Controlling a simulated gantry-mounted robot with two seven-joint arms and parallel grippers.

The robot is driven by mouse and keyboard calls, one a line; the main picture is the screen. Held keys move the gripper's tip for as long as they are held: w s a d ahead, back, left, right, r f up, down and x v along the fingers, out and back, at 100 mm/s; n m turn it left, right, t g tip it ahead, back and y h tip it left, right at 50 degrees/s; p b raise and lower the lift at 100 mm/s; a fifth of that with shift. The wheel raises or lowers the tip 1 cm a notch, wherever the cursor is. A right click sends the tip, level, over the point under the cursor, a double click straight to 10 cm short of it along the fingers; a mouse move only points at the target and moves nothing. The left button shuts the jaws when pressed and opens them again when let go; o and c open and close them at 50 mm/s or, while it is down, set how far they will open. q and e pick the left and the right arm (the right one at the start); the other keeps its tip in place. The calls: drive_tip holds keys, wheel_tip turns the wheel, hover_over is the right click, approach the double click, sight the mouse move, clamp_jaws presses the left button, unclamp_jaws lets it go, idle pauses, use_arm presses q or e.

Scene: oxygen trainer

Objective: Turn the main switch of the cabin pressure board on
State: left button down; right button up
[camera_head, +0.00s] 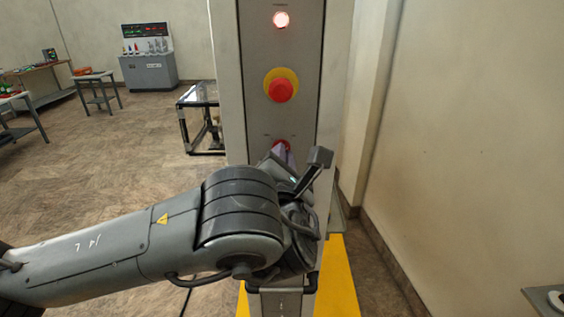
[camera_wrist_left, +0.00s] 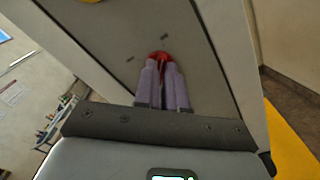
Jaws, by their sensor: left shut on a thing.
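The cabin pressure board is a tall grey cabinet (camera_head: 252,85) with a lit lamp (camera_head: 281,19) at the top. A red mushroom button on a yellow ring (camera_head: 281,86) sits below the lamp. The red main switch (camera_head: 286,143) is lower still, partly hidden by my left gripper (camera_head: 284,154). In the left wrist view, the two pale purple fingers of my left gripper (camera_wrist_left: 164,70) are shut on the red switch (camera_wrist_left: 159,55), with two small dark marks on the panel near it. My right gripper is in neither view.
A yellow floor area (camera_head: 338,280) lies at the cabinet's foot, close to the right wall. A black-framed table (camera_head: 200,115) stands behind on the left. A grey console (camera_head: 148,68) and benches are farther back.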

use_arm(q)
drive_tip(key=shift+f, duration=0.1)
idle(0.3)
drive_tip(key=c, duration=1.2)
unclamp_jaws()
drive_tip(key=shift+s, duration=0.1)
drive_tip(key=s+p, duration=0.7)
drive_tip(key=s, duration=0.3)
drive_tip(key=shift+s+p, duration=0.3)
drive_tip(key=shift+p, duration=0.1)
drive_tip(key=shift+a, duration=0.1)
